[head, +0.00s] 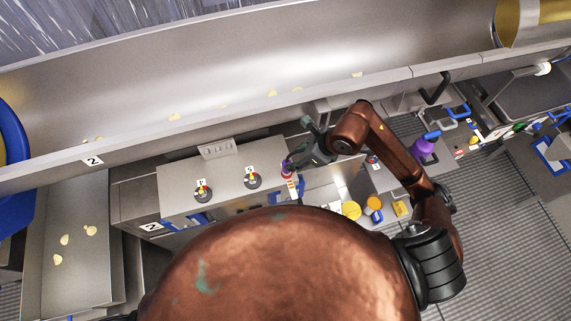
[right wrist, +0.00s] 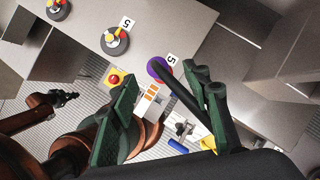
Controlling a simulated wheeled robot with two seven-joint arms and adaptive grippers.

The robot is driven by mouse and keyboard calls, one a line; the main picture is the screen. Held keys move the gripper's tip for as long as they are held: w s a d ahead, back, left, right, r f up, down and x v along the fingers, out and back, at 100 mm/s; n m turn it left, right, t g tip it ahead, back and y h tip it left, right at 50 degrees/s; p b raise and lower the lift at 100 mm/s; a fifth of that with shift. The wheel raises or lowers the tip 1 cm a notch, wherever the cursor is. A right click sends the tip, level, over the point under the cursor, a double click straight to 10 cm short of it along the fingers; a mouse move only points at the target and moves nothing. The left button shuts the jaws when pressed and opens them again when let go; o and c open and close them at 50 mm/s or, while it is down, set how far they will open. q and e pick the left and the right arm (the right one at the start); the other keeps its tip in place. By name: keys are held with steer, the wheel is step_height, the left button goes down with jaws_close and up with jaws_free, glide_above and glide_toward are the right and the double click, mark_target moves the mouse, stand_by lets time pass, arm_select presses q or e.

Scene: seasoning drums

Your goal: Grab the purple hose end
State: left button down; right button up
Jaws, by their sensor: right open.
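A small purple piece (head: 285,166), seemingly the purple hose end, is at the right edge of the grey cabinet in the head view.
The cabinet (head: 225,175) carries two red-and-yellow switches (head: 203,190) (head: 252,179). A long metal trough (head: 270,62) runs behind it. Another purple object (head: 424,148) stands farther right. Open grating floor (head: 500,220) is at the right.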

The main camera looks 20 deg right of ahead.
mark_target(288, 162)
steer(key=shift+x, duration=0.85)
steer(key=p+x, duration=0.2)
steer(key=x, duration=0.2)
steer(key=shift+s+a+f, duration=0.15)
steer(key=shift+f, duration=0.1)
steer(key=shift+a+f, duration=0.1)
steer(key=shift+f, duration=0.25)
arm_select(q)
steer(key=r, duration=0.2)
steer(key=shift+s+r, duration=0.2)
steer(key=shift+r, duration=0.1)
steer(key=shift+w, duration=0.1)
arm_select(e)
steer(key=shift+c, duration=0.2)
steer(key=shift+c, duration=0.7)
jaws_close()
